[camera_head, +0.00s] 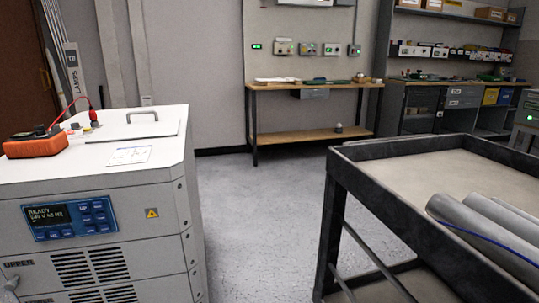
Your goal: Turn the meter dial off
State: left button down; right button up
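The orange meter (36,143) lies on the left part of the white cabinet's top (90,165). Its dark face points up and is seen at a low slant. I cannot make out the dial or its setting. A red lead (76,99) arches from the meter to a red terminal (93,116) on the cabinet top. A small grey shape at the bottom left edge is too cut off to identify.
The cabinet front has a lit blue panel (70,218) reading READY. A dark-framed cart (345,165) stands at right, with grey tubular shapes (470,225) over it. A wooden bench (310,86) and shelving are behind. Grey floor (255,215) is clear between cabinet and cart.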

aim_at(39, 130)
jog(key=u, duration=1.3)
